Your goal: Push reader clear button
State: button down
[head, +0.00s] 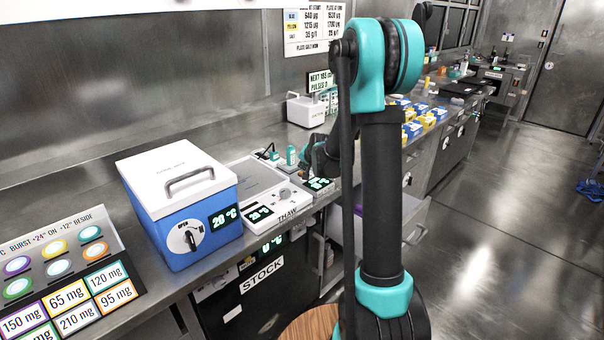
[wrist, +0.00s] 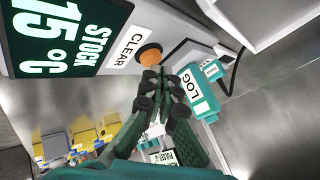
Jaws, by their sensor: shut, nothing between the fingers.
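In the head view the reader's small display (head: 319,184) shows on the bench right of the thaw unit, and my arm hides the button.
A teal LOG device (wrist: 199,95) with a cable lies close beside the reader. In the head view, the THAW unit (head: 283,206) and a blue-and-white cooler box (head: 190,243) stand to the left. Yellow and blue boxes (head: 412,130) stand farther along the bench.

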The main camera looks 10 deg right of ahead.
jog(key=shift+f, duration=0.5)
dwell(0.7)
jog(key=shift+r, duration=0.95)
jog(key=shift+r, duration=0.1)
jog(key=shift+r, duration=2.4)
jog(key=s+d+f+n+g, duration=0.1)
jog(key=s+f+n, duration=0.1)
jog(key=s, duration=1.1)
jog(key=s+d+f+n+g+h, duration=0.1)
jog(key=s+f, duration=0.3)
jog(key=s, duration=1)
jog(key=s+d+f+n+g+h, duration=0.1)
jog(key=s+d+f+n+g, duration=0.1)
jog(key=s, duration=1.2)
jog(key=shift+f+n+g, duration=0.4)
jog(key=shift+f+n, duration=0.4)
jog(key=shift+f, duration=0.15)
